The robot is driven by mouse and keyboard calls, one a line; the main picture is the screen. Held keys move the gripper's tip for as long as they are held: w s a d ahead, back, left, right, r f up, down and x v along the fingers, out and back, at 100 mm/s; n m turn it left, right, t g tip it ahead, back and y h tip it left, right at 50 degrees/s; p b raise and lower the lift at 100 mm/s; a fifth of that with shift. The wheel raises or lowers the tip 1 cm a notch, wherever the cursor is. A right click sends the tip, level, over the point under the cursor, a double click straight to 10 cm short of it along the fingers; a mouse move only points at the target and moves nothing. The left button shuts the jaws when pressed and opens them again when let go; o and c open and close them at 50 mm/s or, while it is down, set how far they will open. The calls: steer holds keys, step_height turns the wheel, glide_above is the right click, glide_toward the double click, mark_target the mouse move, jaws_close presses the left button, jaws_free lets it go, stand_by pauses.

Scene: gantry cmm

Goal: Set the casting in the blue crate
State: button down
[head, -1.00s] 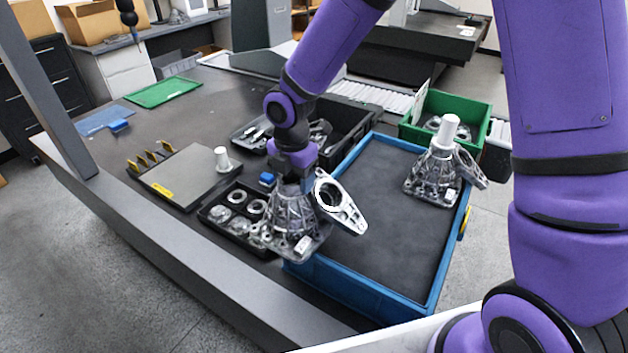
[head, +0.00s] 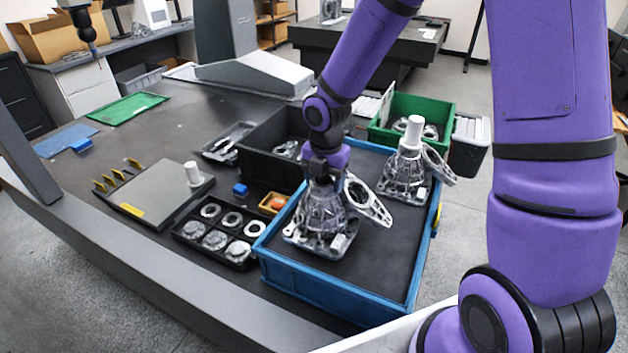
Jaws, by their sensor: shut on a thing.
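A grey metal casting (head: 322,222) with a flared ribbed body and a side arm hangs upright under my gripper (head: 325,178). My gripper is shut on the casting's top; the fingertips are mostly hidden. The blue crate (head: 318,290) has a dark floor and stands at the table's front right. The held casting is over the left part of the crate; I cannot tell whether its base touches the floor. A second, similar casting (head: 406,175) with a white post on top stands at the crate's back right.
A black tray of rings (head: 215,235) lies left of the crate. A black bin (head: 270,145) and a green crate (head: 405,105) stand behind it. A grey plate with a white post (head: 150,193) is further left. The crate's middle and front floor are clear.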

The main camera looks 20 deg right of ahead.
steer(key=shift+d, duration=0.65)
steer(key=shift+d+f, duration=0.1)
steer(key=shift+f, duration=1.75)
steer(key=shift+c, duration=1)
jaws_free()
step_height(320, 180, up, 12)
steer(key=shift+s+r, duration=0.1)
steer(key=shift+r, duration=0.05)
